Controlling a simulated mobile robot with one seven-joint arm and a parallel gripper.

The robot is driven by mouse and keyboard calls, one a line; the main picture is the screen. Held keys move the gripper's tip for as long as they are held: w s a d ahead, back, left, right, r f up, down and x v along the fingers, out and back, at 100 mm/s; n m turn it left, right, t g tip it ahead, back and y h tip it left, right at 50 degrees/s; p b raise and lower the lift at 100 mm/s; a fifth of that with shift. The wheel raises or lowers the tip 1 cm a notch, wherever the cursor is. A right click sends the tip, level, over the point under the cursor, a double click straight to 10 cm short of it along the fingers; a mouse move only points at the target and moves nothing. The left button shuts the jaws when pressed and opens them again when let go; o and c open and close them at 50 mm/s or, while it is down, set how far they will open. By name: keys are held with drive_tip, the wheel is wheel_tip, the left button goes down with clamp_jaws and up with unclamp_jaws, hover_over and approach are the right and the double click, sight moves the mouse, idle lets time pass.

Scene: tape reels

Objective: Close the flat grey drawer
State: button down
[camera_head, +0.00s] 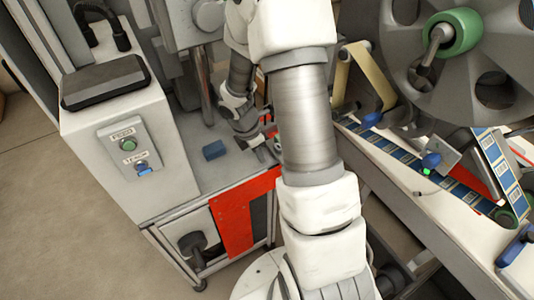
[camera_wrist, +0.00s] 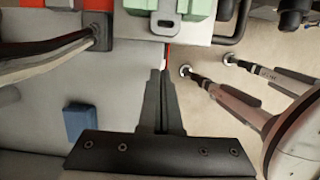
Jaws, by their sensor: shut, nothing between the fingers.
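My gripper (camera_wrist: 161,76) is shut and empty in the wrist view, its two dark fingers together. The tips are close to a narrow red edge (camera_wrist: 167,56) at the border between a grey surface and the floor. In the head view my arm hides much of the area around the gripper. A grey worktop (camera_head: 203,177) tops a cabinet with a red front panel (camera_head: 234,218). I cannot make out for sure which part is the flat grey drawer, or how far open it stands.
A blue block (camera_head: 214,150) lies on the worktop, left of my gripper in the wrist view (camera_wrist: 78,122). A white control box (camera_head: 128,150) stands at left. A label machine with a large grey reel (camera_head: 480,85) is at right. Open floor (camera_head: 50,200) lies at far left.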

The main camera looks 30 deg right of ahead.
drive_tip(key=p+v, duration=0.2)
drive_tip(key=v, duration=0.8)
drive_tip(key=shift+a+p, duration=0.4)
drive_tip(key=shift+a, duration=0.05)
drive_tip(key=shift+s, duration=0.15)
